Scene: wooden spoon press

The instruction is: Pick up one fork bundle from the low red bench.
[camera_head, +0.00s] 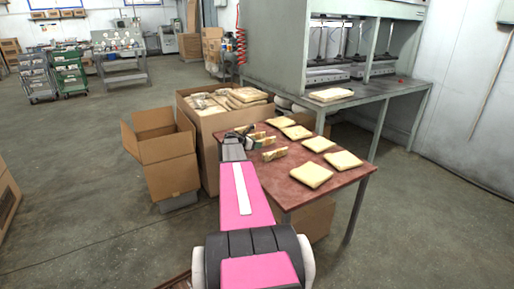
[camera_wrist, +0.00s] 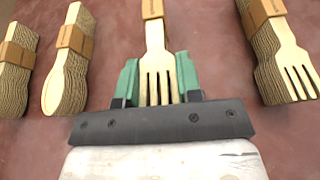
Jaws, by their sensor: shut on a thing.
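The low red bench (camera_head: 342,182) stands ahead, with several wooden cutlery bundles on it. In the wrist view my gripper (camera_wrist: 157,82) has its green fingers on both sides of a fork bundle (camera_wrist: 155,40) and is shut on it. This bundle has a brown paper band and its tines point toward the gripper. A second fork bundle (camera_wrist: 285,60) lies to the right. A spoon bundle (camera_wrist: 70,65) lies to the left. In the head view my gripper (camera_head: 247,136) is at the bench's left part, small and partly hidden by my arm. I cannot tell whether the held bundle touches the bench.
Several flat cream packs (camera_head: 311,175) lie on the bench's right side. A large filled carton (camera_head: 212,120) stands against its left side, with an open empty carton (camera_head: 168,165) farther left. A grey press table (camera_head: 385,90) stands behind. Another bundle (camera_wrist: 18,55) lies far left in the wrist view.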

